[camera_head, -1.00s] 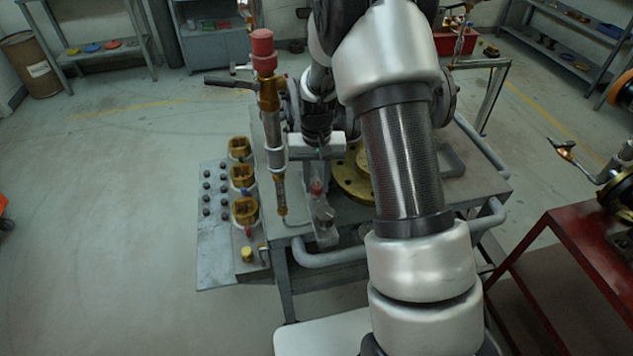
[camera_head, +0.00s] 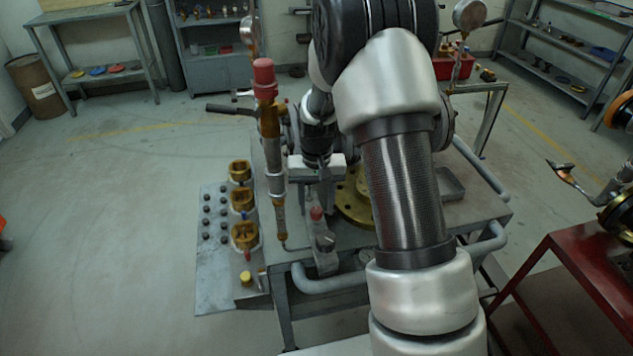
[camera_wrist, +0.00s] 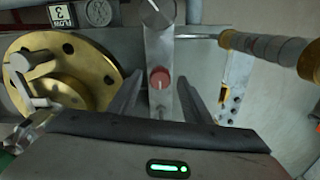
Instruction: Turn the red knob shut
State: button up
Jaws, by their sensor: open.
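The red knob (camera_wrist: 159,78) is small and round with a pale line on its face, and sits on a narrow grey block. In the head view the red knob (camera_head: 316,213) is in front of and below my gripper (camera_head: 322,187). My gripper is open, and its two fingers reach out on either side of the knob in the wrist view. They look apart from it, and I cannot tell the remaining gap in depth. A grey round knob (camera_wrist: 157,14) is on the same block, above the red one.
A brass flange (camera_wrist: 62,80) is left of the block in the wrist view. A tall pipe with a red cap (camera_head: 264,78) stands left of my gripper. Brass fittings (camera_head: 243,201) line the bench's left side. A red table (camera_head: 570,240) stands to the right.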

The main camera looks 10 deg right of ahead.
aim_at(317, 210)
notch_tip(317, 210, up, 17)
jog(key=p, duration=0.1)
jog(key=shift+f, duration=0.2)
dwell(0.4)
